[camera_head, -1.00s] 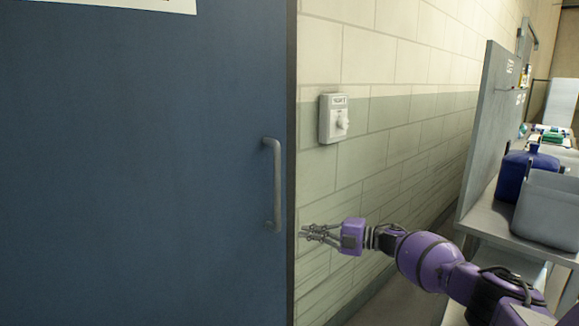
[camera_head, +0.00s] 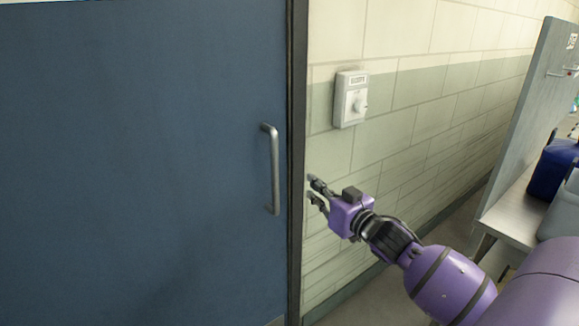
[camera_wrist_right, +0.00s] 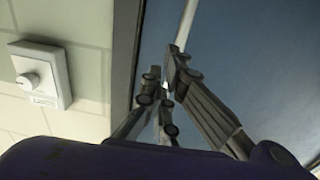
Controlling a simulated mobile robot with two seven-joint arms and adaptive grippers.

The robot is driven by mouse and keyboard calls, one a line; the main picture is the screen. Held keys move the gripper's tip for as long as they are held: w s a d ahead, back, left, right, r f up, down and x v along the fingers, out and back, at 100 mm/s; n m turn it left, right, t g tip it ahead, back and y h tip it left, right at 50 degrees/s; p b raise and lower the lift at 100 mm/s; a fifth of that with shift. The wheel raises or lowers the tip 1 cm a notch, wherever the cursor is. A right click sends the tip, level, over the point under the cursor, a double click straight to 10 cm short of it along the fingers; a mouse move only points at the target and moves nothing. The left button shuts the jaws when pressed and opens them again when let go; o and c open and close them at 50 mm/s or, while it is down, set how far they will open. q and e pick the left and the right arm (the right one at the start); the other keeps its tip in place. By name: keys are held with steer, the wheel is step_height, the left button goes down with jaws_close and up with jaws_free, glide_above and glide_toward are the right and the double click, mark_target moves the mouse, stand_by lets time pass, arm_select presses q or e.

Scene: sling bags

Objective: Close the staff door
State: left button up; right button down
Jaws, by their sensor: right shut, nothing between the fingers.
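The blue staff door (camera_head: 140,170) fills the left of the head view, with an upright metal handle (camera_head: 273,170) near its right edge. That edge lies along the dark door frame (camera_head: 297,150). I see no clear gap there, but cannot tell if the door is fully shut. My right gripper (camera_head: 314,188) is shut and empty, in front of the wall just right of the frame, apart from the handle in the picture. In the right wrist view its fingers (camera_wrist_right: 166,85) point toward the door (camera_wrist_right: 245,60), with a pale bar, probably the handle (camera_wrist_right: 186,22), beyond them. My left gripper is out of view.
A white wall control with a knob (camera_head: 350,99) sits on the tiled wall right of the frame, above my right gripper. A grey panel (camera_head: 530,110), a bench (camera_head: 512,212) and a blue container (camera_head: 553,168) stand at the right.

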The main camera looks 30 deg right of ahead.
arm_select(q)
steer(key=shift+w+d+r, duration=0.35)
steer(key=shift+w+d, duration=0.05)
arm_select(e)
steer(key=w, duration=1.3)
steer(key=shift+w+a, duration=0.15)
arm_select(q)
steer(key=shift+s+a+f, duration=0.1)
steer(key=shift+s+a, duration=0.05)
